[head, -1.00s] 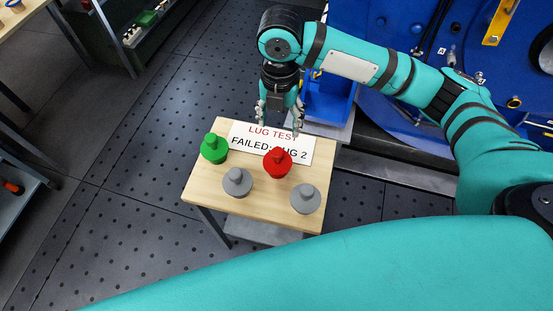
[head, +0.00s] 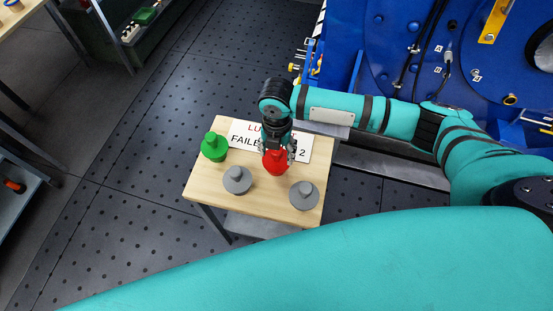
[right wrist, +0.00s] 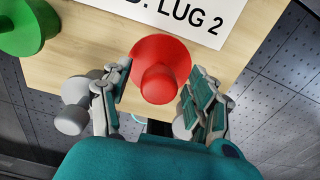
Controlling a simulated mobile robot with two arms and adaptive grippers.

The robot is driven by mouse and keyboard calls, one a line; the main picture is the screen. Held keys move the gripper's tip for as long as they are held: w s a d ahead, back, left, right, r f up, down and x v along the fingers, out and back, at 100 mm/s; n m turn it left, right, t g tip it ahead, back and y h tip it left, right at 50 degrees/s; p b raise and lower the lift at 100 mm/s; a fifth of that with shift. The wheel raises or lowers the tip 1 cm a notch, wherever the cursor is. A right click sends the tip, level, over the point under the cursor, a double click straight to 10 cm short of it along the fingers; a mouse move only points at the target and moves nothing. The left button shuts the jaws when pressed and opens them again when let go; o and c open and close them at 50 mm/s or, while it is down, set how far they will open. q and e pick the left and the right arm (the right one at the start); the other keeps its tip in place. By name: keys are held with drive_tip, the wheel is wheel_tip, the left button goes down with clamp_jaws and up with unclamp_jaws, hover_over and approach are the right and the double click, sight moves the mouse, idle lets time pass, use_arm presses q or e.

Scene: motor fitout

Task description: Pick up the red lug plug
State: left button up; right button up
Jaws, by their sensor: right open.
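The red lug plug (head: 275,163) stands on the small wooden table (head: 258,200), in front of the white sign. In the right wrist view the red plug (right wrist: 160,68) shows its round base and its knob, which points toward the camera. My right gripper (head: 277,152) is over the plug in the head view. In the right wrist view its fingers (right wrist: 152,98) are open, one on each side of the knob, with gaps visible. The left gripper is not in view.
A green plug (head: 214,148) stands left of the red one. Two grey plugs, one at front left (head: 237,181) and one at front right (head: 304,195), stand nearby. The sign (head: 240,133) lies behind. Blue machinery (head: 390,50) stands behind the arm.

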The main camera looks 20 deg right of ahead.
drive_tip(key=shift+f, duration=0.1)
clamp_jaws()
idle(0.4)
